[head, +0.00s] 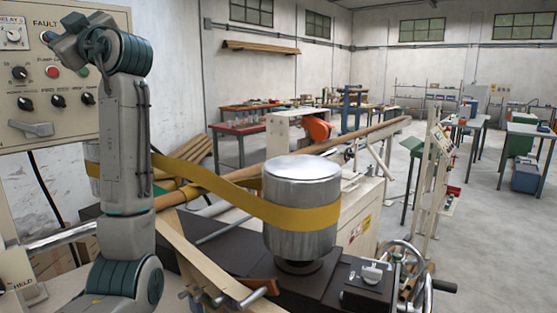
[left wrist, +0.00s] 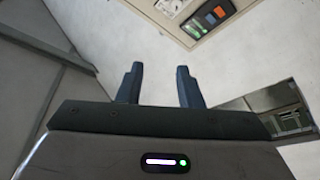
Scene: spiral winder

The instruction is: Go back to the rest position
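My left arm stands upright at the left of the head view, bent at its top toward the control panel (head: 60,85). In the left wrist view my left gripper (left wrist: 158,85) is open, with its two dark fingers apart and nothing between them. A beige panel corner (left wrist: 180,12) with a dark switch block and a small green light shows beyond the fingers. In the head view I cannot make out the fingertips. The spiral winder has a shiny metal drum (head: 300,190) with a yellow belt (head: 240,195) around it. My right gripper is not in view.
A long brown tube (head: 345,139) runs behind the drum. A handwheel (head: 400,262) stands at the lower right of the machine. The floor at the right is largely clear.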

